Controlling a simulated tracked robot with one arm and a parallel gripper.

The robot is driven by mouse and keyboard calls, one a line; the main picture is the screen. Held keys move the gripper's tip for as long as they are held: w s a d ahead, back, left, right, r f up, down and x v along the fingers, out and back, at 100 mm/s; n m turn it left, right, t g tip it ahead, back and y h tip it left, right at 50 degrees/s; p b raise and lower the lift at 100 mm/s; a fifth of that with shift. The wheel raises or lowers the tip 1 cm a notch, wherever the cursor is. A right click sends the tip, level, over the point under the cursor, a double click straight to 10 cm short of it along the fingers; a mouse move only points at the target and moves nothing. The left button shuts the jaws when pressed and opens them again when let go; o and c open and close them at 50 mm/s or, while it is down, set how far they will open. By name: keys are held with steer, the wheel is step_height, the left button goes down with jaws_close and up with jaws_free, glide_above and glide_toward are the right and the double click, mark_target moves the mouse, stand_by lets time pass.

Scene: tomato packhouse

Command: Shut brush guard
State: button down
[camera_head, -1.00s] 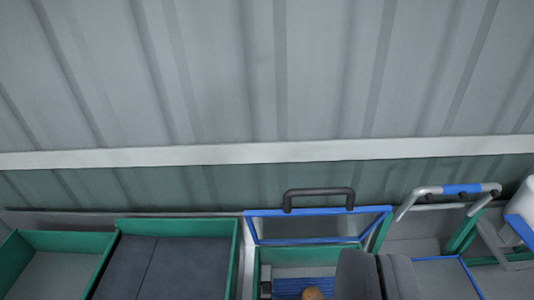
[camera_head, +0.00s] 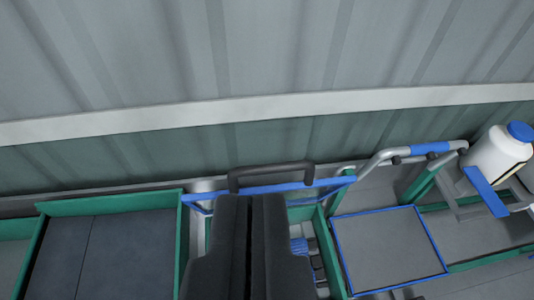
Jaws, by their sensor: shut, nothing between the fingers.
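The brush guard (camera_head: 331,182) is a blue-framed panel with a dark handle (camera_head: 270,172) along its top edge. It stands raised at the back of a green-walled brush bay (camera_head: 324,240). My gripper (camera_head: 250,198) is shut and empty, dark grey, in the lower middle of the view. Its fingertips overlap the guard's blue top bar just below the handle; I cannot tell whether they touch it. The fingers hide most of the panel and much of the bay. Some blue brush (camera_head: 299,246) shows to their right.
A grey belt bed with a green rim (camera_head: 112,203) lies to the left. A blue-edged grey panel (camera_head: 388,250) lies to the right, below a grey tube handle with a blue sleeve (camera_head: 430,148). A white container with a blue cap (camera_head: 497,155) is far right. A corrugated wall (camera_head: 260,60) stands behind.

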steer(key=w+f+g+p, duration=0.2)
steer(key=w+f, duration=0.3)
steer(key=w, duration=0.4)
steer(key=n+g+y+p, duration=0.1)
steer(key=g+p, duration=0.1)
steer(key=p, duration=0.1)
glide_above(276, 164)
steer(key=s, duration=0.4)
step_height(276, 164, down, 7)
steer(key=shift+w+f+p, duration=0.4)
steer(key=shift+w+f, duration=0.25)
steer(key=shift+f, duration=0.85)
steer(key=shift+w+f+p, duration=0.35)
steer(key=shift+w+f, duration=0.35)
steer(key=shift+f, duration=0.85)
steer(key=shift+w+f+p, duration=0.4)
steer(key=shift+w+f, duration=0.25)
steer(key=shift+f, duration=0.85)
